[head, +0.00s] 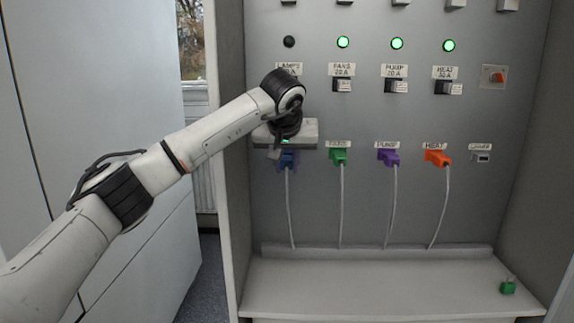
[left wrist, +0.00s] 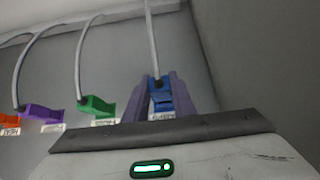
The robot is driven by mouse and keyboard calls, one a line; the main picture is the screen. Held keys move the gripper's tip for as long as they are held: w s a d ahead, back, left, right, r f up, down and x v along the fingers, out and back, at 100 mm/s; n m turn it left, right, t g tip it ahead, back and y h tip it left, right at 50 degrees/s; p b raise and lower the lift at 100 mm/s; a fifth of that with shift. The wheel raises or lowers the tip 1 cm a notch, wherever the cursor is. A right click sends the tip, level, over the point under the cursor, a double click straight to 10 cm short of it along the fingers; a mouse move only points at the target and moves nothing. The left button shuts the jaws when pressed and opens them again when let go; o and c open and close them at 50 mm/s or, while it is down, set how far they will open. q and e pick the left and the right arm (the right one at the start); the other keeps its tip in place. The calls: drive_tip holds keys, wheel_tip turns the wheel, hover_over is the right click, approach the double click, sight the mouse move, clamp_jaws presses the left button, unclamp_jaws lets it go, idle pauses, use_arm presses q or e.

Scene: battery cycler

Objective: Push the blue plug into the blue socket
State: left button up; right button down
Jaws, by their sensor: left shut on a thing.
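The blue plug (head: 287,163) shows just under my left gripper in the head view, at the left end of the row of plugs on the grey panel. In the left wrist view the blue plug (left wrist: 160,97) sits between the purple-grey fingers of my left gripper (left wrist: 163,90), which is shut on it. A grey cable hangs from the plug. The blue socket is hidden behind the plug and gripper, so I cannot tell how far the plug is in. My right gripper is not in view.
Green (head: 338,157), purple (head: 388,158) and orange (head: 437,158) plugs with hanging cables sit to the right. Switches (head: 396,86) and lamps are above; three lamps are green, the leftmost (head: 289,42) dark. A green block (head: 508,287) lies on the shelf (head: 380,285).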

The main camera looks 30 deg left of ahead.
sight(287, 156)
use_arm(q)
drive_tip(key=shift+w+a, duration=0.4)
drive_tip(key=shift+w, duration=0.25)
drive_tip(key=shift+w+a, duration=0.35)
drive_tip(key=shift+w, duration=0.3)
idle(1.6)
drive_tip(key=o, duration=0.9)
